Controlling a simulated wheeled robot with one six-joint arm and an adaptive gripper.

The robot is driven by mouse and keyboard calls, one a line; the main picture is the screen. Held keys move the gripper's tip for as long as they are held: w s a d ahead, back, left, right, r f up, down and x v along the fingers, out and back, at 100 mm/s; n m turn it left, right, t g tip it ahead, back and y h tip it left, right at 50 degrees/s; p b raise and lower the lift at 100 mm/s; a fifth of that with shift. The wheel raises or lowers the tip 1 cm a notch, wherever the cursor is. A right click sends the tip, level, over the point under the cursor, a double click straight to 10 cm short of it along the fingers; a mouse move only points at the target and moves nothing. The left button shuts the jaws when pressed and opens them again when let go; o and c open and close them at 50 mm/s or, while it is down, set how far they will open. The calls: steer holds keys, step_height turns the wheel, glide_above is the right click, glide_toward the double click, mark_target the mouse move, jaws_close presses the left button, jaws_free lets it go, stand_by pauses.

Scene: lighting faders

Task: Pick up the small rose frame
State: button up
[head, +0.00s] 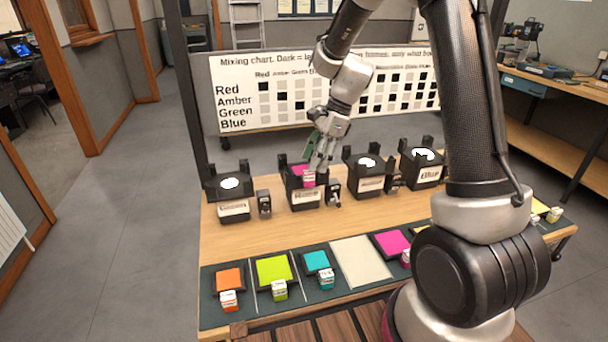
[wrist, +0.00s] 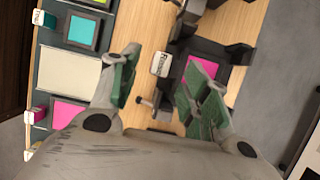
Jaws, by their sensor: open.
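A rose frame with a white label tab (head: 309,180) sits in the second black lamp holder from the left on the wooden table. In the wrist view its rose sheet is partly hidden behind one finger, and its white tab (wrist: 160,64) shows between my fingertips. A second rose frame (head: 393,242) lies in the tray strip at the front; it also shows in the wrist view (wrist: 68,113). My gripper (head: 319,150) is open and empty, just above the holder with the rose frame. In the wrist view its green-padded fingers (wrist: 163,75) are spread apart.
Other lamp holders stand left (head: 230,207) and right (head: 369,184), with small black boxes beside them. Orange (head: 229,280), lime (head: 274,269) and teal (head: 317,261) frames lie along the front strip, next to a bare pale panel (head: 361,261). A mixing chart (head: 225,75) stands behind.

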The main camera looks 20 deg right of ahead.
mark_target(309, 171)
steer(key=x, duration=0.3)
steer(key=shift+w+a+f, duration=0.1)
steer(key=shift+a+f, duration=0.05)
steer(key=shift+f, duration=0.15)
jaws_close()
step_height(309, 171, up, 11)
stand_by(0.4)
steer(key=shift+r, duration=0.1)
